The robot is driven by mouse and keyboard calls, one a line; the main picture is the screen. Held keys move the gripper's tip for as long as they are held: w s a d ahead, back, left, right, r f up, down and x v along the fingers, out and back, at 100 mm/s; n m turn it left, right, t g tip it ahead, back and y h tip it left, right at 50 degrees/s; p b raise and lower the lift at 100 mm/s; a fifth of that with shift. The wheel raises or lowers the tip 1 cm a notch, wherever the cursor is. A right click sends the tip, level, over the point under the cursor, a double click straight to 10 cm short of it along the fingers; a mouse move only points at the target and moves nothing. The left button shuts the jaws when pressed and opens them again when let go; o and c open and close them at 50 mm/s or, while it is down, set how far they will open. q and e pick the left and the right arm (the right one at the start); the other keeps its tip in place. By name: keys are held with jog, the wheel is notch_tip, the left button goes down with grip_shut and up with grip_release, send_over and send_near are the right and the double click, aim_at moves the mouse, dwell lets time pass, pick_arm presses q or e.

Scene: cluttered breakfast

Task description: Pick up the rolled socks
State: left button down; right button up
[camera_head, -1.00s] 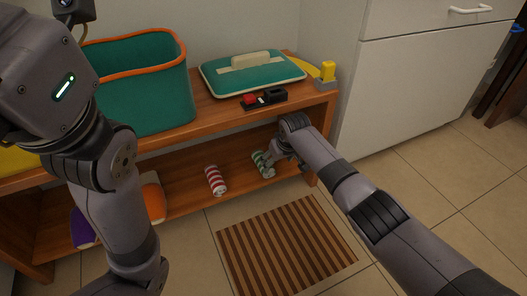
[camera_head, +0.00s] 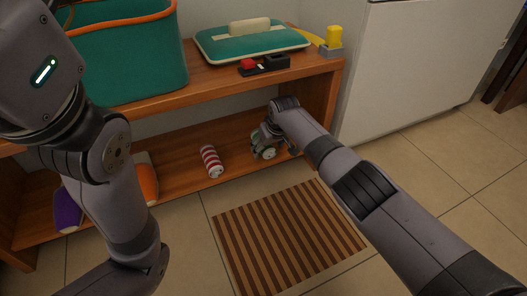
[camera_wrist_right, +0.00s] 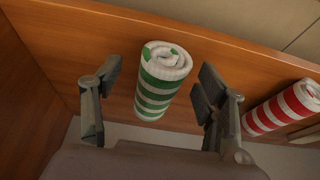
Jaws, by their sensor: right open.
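Two rolled pairs of socks lie on the lower shelf of the wooden bench. The green-and-white striped roll (camera_wrist_right: 163,85) is between the two fingers of my right gripper (camera_wrist_right: 159,76) in the right wrist view, with gaps showing on both sides. In the head view the right gripper (camera_head: 267,143) is at this roll and mostly hides it. The right gripper is open and holds nothing. The red-and-white striped roll (camera_head: 212,161) lies to the left in the head view and shows at the right edge of the wrist view (camera_wrist_right: 286,108). My left gripper is out of view.
The bench's upper board (camera_head: 205,79) overhangs the shelf, and its right side panel (camera_head: 321,103) is close to my right gripper. A teal basket (camera_head: 127,55) and a teal lidded box (camera_head: 250,43) stand on top. A striped mat (camera_head: 288,238) lies on the floor in front.

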jog(key=shift+w+a+f, duration=0.1)
jog(key=shift+w+f, duration=0.05)
jog(key=shift+f, duration=0.15)
jog(key=c, duration=1.2)
